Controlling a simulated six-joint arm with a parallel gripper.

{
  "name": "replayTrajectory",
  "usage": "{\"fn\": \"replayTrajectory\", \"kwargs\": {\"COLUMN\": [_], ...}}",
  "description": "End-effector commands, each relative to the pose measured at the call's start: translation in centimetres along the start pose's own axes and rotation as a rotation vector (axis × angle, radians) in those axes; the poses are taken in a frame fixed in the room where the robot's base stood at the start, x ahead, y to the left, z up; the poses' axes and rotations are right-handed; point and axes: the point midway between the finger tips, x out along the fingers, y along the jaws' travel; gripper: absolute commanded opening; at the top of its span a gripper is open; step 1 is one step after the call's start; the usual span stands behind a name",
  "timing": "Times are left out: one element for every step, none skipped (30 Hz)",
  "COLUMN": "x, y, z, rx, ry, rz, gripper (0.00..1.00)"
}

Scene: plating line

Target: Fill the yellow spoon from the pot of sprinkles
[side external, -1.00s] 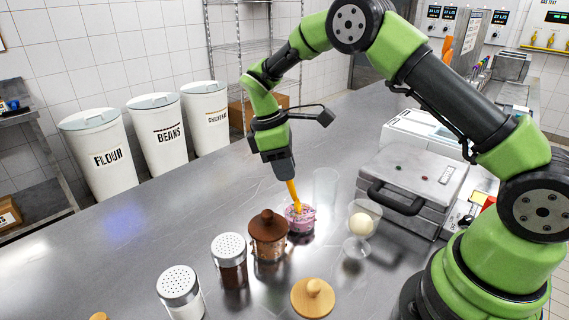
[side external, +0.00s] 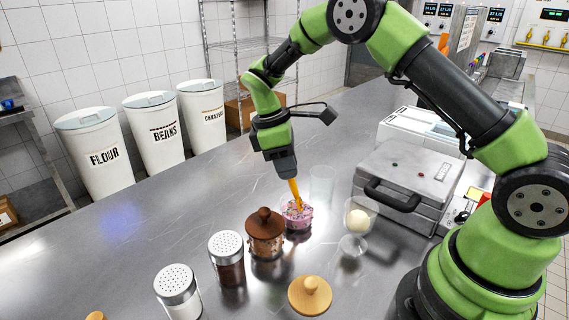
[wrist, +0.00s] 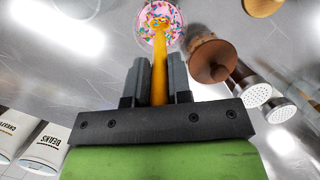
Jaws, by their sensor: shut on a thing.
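My gripper (wrist: 160,85) is shut on the handle of the yellow spoon (wrist: 159,60). It points down over the counter, with the spoon (side external: 294,189) slanting down from it. The pot of sprinkles (side external: 297,216) is a small clear pot with pink contents, and it also shows in the wrist view (wrist: 178,38) with coloured specks. The spoon's bowl end is at the pot, over or in the sprinkles. I cannot tell how deep it sits or how much it holds.
A brown-lidded jar (side external: 265,240) stands close beside the pot. Two shakers (side external: 226,258) (side external: 177,291) and a wooden lid (side external: 310,295) are nearer. A clear glass (side external: 321,184) stands behind the pot; a dessert glass with a pale scoop (side external: 357,222) and a grey press (side external: 408,185) are right.

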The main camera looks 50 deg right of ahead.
Motion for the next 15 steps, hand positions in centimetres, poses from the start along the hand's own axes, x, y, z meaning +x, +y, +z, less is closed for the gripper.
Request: {"fn": "replayTrajectory", "kwargs": {"x": [0.0, 0.0, 0.0, 0.0, -0.1, -0.2, -0.3, -0.5, -0.8, -1.1, -1.3, -1.7, -1.9, -2.2, -2.5], "y": [0.0, 0.0, 0.0, 0.0, 0.0, 0.0, 0.0, 0.0, 0.0, 0.0, 0.0, -0.1, -0.1, -0.1, -0.1], "z": [0.0, 0.0, 0.0, 0.0, 0.0, 0.0, 0.1, 0.1, 0.2, 0.2, 0.3, 0.4, 0.5, 0.6, 0.6], "rx": [0.0, 0.0, 0.0, 0.0, 0.0, 0.0, 0.0, 0.001, 0.001, 0.001, 0.002, 0.001, 0.001, 0.001, 0.001], "ry": [0.0, 0.0, 0.0, 0.0, 0.0, 0.001, 0.001, 0.001, 0.002, 0.002, 0.002, 0.003, 0.003, 0.003, 0.003], "rz": [0.0, 0.0, 0.0, 0.0, 0.0, 0.0, 0.001, 0.001, 0.002, 0.002, 0.002, 0.002, 0.002, 0.002, 0.002], "gripper": [0.0, 0.0, 0.0, 0.0, 0.0, 0.0, 0.0, 0.0, 0.0, 0.0, 0.0, 0.0, 0.0, 0.0, 0.0]}}
